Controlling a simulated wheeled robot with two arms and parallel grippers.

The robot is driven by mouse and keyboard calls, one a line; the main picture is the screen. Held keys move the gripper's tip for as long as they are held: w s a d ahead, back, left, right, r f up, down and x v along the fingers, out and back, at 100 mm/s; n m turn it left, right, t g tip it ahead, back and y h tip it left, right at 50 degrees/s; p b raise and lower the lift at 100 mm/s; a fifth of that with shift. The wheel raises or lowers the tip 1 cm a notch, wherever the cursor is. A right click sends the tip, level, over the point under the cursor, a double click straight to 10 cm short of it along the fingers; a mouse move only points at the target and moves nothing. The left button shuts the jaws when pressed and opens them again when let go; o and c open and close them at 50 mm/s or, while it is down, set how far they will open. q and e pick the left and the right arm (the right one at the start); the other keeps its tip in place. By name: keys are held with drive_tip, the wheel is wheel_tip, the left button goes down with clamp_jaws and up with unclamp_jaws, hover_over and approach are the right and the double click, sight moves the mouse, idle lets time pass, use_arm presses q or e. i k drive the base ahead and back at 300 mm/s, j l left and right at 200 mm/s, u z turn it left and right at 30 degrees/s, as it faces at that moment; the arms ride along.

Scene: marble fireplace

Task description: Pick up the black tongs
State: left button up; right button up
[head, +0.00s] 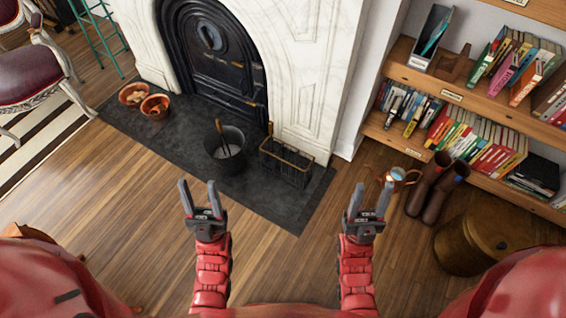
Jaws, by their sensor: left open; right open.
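I cannot clearly make out the black tongs. A dark bucket (238,160) stands on the hearth slab, with a thin brown-handled tool (221,135) leaning in it; its lower end is hidden in the bucket. A black rack (287,168) with brass-coloured rails stands right of the bucket. A thin upright piece shows at its left end, too small to tell what it is. My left gripper (200,199) is open and empty, in front of the bucket and apart from it. My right gripper (368,202) is open and empty, right of the rack and apart from it.
The dark hearth slab (180,137) lies before the marble fireplace (305,70). Two orange-brown bowls (155,106) sit at its left. Wooden floor between my grippers is clear.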

sight(218, 123)
drive_tip(key=i+u, duration=0.25)
drive_tip(key=i, duration=1.2)
